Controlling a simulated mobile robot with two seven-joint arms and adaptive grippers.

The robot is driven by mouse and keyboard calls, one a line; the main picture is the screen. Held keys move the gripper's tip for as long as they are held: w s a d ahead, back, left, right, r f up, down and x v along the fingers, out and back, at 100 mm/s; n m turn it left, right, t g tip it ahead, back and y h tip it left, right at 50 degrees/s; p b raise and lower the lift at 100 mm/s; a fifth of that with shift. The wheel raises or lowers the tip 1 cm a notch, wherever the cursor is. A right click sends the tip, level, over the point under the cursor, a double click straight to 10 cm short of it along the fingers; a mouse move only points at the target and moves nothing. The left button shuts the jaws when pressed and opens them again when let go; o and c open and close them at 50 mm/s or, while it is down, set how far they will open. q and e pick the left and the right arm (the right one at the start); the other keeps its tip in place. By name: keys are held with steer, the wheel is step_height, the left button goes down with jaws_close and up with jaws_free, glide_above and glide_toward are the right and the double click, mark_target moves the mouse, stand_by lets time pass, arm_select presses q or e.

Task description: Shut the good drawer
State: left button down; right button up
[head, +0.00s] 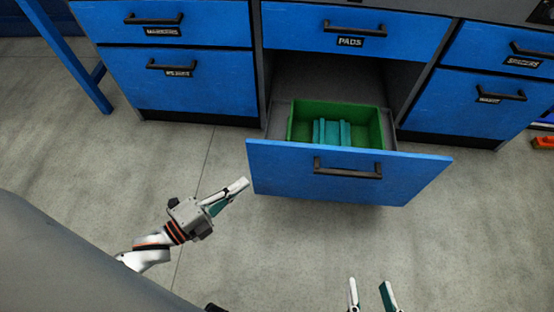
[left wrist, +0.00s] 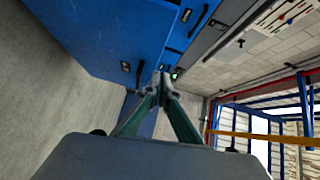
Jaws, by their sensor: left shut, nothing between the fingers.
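An open drawer (head: 280,178) in the lower middle of the blue cabinet is pulled well out, with a dark bar handle (head: 347,168) on its front. A green bin (head: 366,121) inside it holds teal items (head: 331,133). No label shows on this drawer's front. My left gripper (head: 244,184) is shut and empty, beside the left edge of the drawer front; I cannot tell if it touches. Its closed fingers also show in the left wrist view (left wrist: 161,80). My right gripper (head: 369,281) is open and empty, at the bottom of the head view, in front of the drawer.
The other drawers in view are shut, including PADS (head: 335,28) above and two on each side. A blue post (head: 70,50) stands at the left. An orange object (head: 543,142) lies on the floor at the right edge. The grey floor before the drawer is clear.

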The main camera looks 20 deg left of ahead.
arm_select(q)
steer(key=f+m, duration=0.1)
steer(key=f, duration=0.1)
steer(key=b, duration=0.3)
glide_toward(282, 147)
steer(key=d+x, duration=0.1)
steer(key=x, duration=0.4)
steer(key=shift+w+a+f+m+h, duration=0.25)
steer(key=shift+w+a+m+h, duration=0.05)
steer(key=shift+w+a+h, duration=0.1)
arm_select(e)
steer(key=a+m, duration=0.1)
steer(key=s+a+m, duration=0.2)
steer(key=shift+a+f+m+y, duration=0.2)
steer(key=shift+f+m+y, duration=0.1)
steer(key=shift+f, duration=0.1)
steer(key=shift+w, duration=0.1)
